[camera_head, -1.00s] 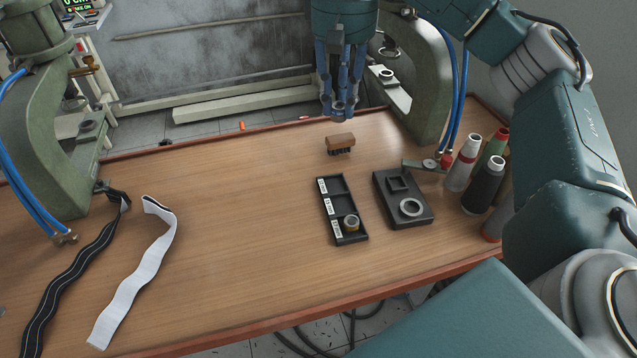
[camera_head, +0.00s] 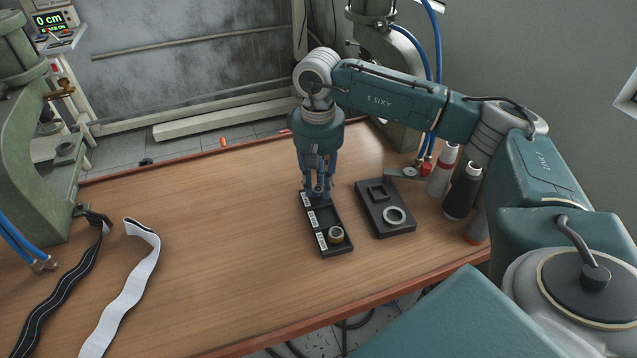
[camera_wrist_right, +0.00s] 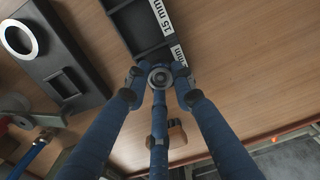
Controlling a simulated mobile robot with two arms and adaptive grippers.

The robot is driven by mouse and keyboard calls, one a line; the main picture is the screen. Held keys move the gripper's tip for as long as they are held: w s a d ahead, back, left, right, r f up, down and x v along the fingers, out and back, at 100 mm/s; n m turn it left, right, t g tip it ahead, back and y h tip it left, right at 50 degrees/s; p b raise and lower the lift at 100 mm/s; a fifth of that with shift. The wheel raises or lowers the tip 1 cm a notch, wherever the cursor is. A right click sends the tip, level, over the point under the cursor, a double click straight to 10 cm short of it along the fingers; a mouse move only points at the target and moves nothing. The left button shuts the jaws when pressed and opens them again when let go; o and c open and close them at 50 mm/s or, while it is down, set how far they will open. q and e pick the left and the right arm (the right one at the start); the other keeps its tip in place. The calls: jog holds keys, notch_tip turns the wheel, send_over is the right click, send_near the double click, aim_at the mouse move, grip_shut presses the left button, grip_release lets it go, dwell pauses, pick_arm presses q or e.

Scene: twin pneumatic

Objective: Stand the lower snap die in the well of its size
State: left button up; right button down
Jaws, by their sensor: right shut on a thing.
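My right gripper (camera_head: 318,190) points down over the far end of the black three-well tray (camera_head: 326,218). In the right wrist view its fingers (camera_wrist_right: 160,77) are shut on a small round grey metal die (camera_wrist_right: 160,75). The die is at the tray's end, beside a white label; I cannot tell whether it touches the well floor. The tray (camera_wrist_right: 137,25) has white size labels along one side; one reads "15 mm". The middle well looks empty. My left gripper is not in view.
A black block (camera_head: 402,229) with a square frame and a pale ring (camera_head: 395,215) lies right of the tray. Bottles (camera_head: 462,192) stand further right. A brown brush (camera_wrist_right: 177,134) lies beyond the tray. Black and white straps (camera_head: 122,285) lie left. The table's middle is clear.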

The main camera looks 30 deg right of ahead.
jog(key=shift+f, duration=0.4)
jog(key=shift+f, duration=0.1)
jog(key=c, duration=1.5)
grip_release()
jog(key=shift+o, duration=0.2)
